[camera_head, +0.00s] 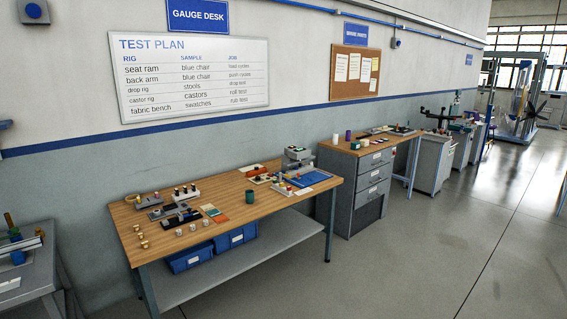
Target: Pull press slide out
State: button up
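I cannot pick out a press slide with certainty at this distance. On the wooden gauge desk (228,219) a small grey device (298,154) stands at the back right, beside a blue mat (312,179). A low grey fixture with dark parts (176,216) sits on the left half of the desk. Other bench machines (446,118) stand far off along the wall at the right, too small to make out. My gripper is not in view.
A dark green cup (250,196), colour swatches (213,212) and several small pieces lie on the desk. Blue bins (190,258) sit on its lower shelf. A drawer desk (369,183) stands behind. Another bench (30,268) is at the left edge. The grey floor (425,250) at right is clear.

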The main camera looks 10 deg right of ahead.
aim_at(306, 169)
jog(key=i+l, duration=0.25)
jog(key=i, duration=0.25)
jog(key=i+l, duration=0.2)
jog(key=i, duration=0.25)
jog(key=i+l, duration=0.25)
jog(key=i, duration=0.25)
jog(key=i+l, duration=0.25)
jog(key=i, duration=0.25)
jog(key=i+l, duration=0.2)
jog(key=i, duration=0.25)
jog(key=u, duration=0.05)
